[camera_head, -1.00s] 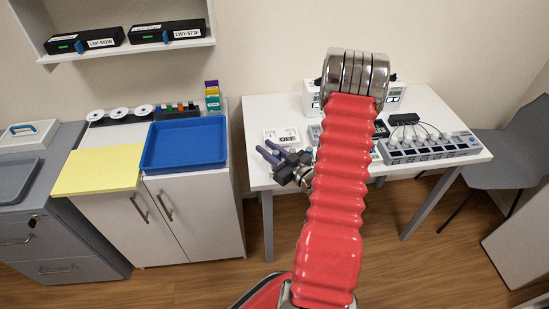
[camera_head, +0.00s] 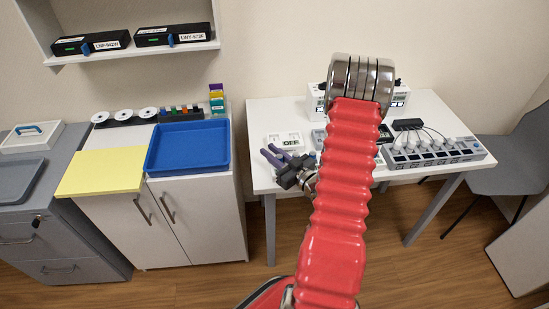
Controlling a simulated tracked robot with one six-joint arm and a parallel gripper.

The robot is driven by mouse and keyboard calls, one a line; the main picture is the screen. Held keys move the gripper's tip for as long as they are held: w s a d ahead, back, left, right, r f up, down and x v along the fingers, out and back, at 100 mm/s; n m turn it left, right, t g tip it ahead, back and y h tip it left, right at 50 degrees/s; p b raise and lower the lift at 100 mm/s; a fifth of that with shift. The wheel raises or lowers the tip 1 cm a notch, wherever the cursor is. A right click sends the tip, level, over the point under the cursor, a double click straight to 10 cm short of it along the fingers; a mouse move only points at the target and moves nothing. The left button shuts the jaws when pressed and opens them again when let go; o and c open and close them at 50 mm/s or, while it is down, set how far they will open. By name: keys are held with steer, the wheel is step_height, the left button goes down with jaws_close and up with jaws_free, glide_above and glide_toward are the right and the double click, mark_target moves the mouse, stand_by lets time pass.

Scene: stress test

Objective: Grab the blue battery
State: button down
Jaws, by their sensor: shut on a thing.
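My gripper (camera_head: 271,156) is at the front left edge of the white table, with two dark purplish fingers pointing up and left. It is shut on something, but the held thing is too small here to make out. I cannot identify the blue battery for certain. A rack (camera_head: 181,113) with small coloured pieces, some blue, green and orange, stands on the white cabinet behind the blue tray (camera_head: 188,147). My red arm hides the middle of the table.
The white table (camera_head: 266,116) holds a small white device (camera_head: 284,140) and a grey multi-slot unit (camera_head: 432,153) with cables. A wall shelf (camera_head: 138,53) holds two black boxes. A grey chair (camera_head: 505,160) stands right.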

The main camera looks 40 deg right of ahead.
step_height(320, 180, up, 10)
stand_by(0.8)
